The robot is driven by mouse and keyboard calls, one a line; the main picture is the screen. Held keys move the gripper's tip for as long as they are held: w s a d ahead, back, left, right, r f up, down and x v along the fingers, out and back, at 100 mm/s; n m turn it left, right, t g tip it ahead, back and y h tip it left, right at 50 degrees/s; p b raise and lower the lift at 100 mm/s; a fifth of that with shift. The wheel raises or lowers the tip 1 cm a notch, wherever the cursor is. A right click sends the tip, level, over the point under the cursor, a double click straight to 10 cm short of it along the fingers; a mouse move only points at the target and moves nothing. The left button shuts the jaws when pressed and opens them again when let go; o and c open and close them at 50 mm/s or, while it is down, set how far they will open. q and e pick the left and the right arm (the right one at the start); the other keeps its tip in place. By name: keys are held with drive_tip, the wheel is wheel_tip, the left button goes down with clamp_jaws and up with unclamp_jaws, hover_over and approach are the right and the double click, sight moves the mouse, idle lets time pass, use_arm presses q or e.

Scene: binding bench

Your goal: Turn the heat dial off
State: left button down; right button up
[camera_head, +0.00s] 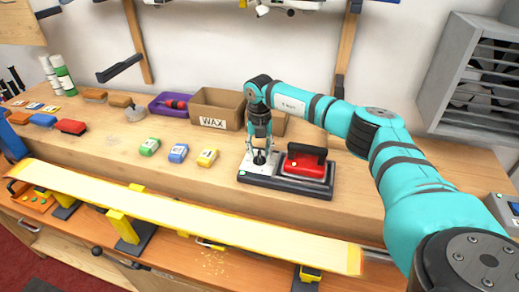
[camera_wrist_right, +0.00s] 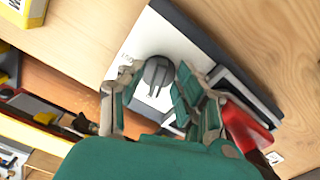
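The heat dial (camera_wrist_right: 157,70) is a dark grey round knob with a raised ridge. It sits on the white panel of the wax iron's dark base (camera_head: 290,184). In the head view the dial (camera_head: 258,159) shows small beneath my right gripper (camera_head: 260,150). In the wrist view my right gripper (camera_wrist_right: 160,80) points down at the dial, its two fingers apart, one on each side of the knob. The fingers look close to the knob's sides; contact is not clear. The red iron (camera_head: 306,162) rests on the base, right of the dial. My left gripper is out of view.
Yellow, blue and green wax blocks (camera_head: 178,153) lie left of the base. A cardboard WAX box (camera_head: 216,108) stands behind. A long yellow ski (camera_head: 190,214) lies across the front. A grey shelf rack (camera_head: 478,80) stands at the right.

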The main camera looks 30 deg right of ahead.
drive_tip(key=c, duration=0.4)
clamp_jaws()
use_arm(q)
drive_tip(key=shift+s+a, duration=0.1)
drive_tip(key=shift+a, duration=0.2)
